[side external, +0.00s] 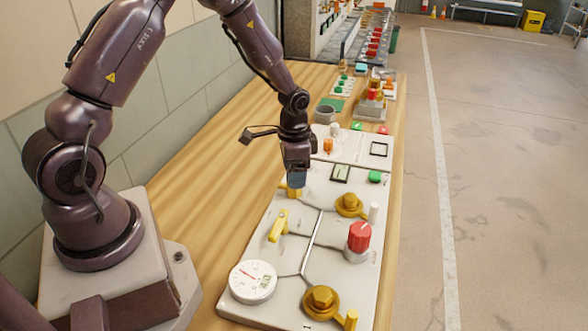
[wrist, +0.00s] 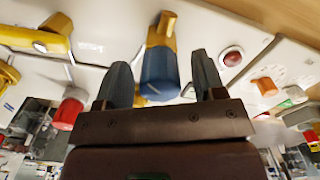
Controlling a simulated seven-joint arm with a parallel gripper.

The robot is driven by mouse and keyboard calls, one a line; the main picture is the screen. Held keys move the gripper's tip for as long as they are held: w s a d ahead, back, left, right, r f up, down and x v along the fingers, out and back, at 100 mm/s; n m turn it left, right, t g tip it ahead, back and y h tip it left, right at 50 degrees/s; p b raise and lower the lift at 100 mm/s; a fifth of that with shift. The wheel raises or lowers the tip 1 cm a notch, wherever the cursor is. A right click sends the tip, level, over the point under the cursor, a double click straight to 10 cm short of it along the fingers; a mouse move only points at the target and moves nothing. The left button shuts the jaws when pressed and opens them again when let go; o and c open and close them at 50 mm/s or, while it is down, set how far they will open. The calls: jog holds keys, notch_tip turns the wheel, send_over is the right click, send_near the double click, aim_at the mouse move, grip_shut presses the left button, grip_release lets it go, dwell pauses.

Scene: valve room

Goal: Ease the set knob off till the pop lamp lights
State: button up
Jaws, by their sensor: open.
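A blue knob on a yellow fitting (wrist: 160,68), which looks like the set knob, stands on the white panel. In the wrist view it lies between the two dark fingers of my gripper (wrist: 162,62); gaps show on both sides. In the side view my gripper (side external: 297,172) points down over the yellow fitting (side external: 293,192) and mostly hides the knob. My gripper is open. A red round lamp (wrist: 232,57) in a pale ring shows right of the knob in the wrist view. I cannot tell whether it is the pop lamp or whether it is lit.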

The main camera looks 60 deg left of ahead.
jog(key=c, duration=0.9)
jog(key=shift+n, duration=0.9)
jog(key=o, duration=0.9)
jog(key=shift+r, duration=0.15)
notch_tip(320, 180, up, 13)
